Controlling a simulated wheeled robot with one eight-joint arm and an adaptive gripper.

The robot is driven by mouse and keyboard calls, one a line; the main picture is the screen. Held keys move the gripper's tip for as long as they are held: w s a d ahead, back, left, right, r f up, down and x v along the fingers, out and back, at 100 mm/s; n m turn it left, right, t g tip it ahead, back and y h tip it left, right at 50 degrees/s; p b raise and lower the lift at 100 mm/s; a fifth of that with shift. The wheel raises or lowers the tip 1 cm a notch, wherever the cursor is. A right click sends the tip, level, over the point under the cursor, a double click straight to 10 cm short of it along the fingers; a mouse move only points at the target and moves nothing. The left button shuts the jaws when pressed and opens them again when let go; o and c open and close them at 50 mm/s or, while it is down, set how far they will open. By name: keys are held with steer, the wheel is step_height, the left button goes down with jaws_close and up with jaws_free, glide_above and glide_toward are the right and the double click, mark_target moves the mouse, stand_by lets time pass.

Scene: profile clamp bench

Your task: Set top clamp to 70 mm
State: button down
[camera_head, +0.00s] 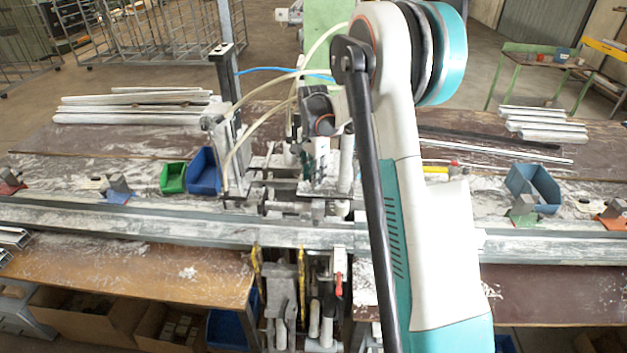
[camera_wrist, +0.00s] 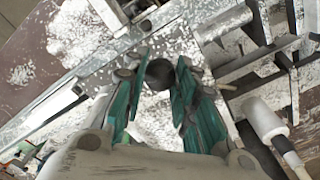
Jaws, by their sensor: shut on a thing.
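The clamp station (camera_head: 233,150) stands at the middle of the bench, with a dark upright post, hoses and metal plates. My gripper (camera_head: 316,165) reaches down into it from above, just right of the post. In the wrist view my gripper (camera_wrist: 160,62) has its green fingers on both sides of a dark round knob (camera_wrist: 160,76) and is shut on it. The knob sits over a metal plate dusted with white. What lies under the knob is hidden. No scale or millimetre reading can be made out, and I cannot tell which part is the top clamp.
A long profile rail (camera_head: 120,219) runs across the bench in front. Green (camera_head: 173,178) and blue (camera_head: 204,172) bins stand left of the station, another blue bin (camera_head: 533,187) at right. A white cylinder with a rod (camera_wrist: 264,120) is close to my gripper's right.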

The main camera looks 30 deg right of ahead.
steer(key=shift+w+r, duration=0.1)
steer(key=shift+r, duration=0.15)
steer(key=c, duration=1.3)
jaws_free()
step_height(320, 180, up, 12)
steer(key=shift+a, duration=0.1)
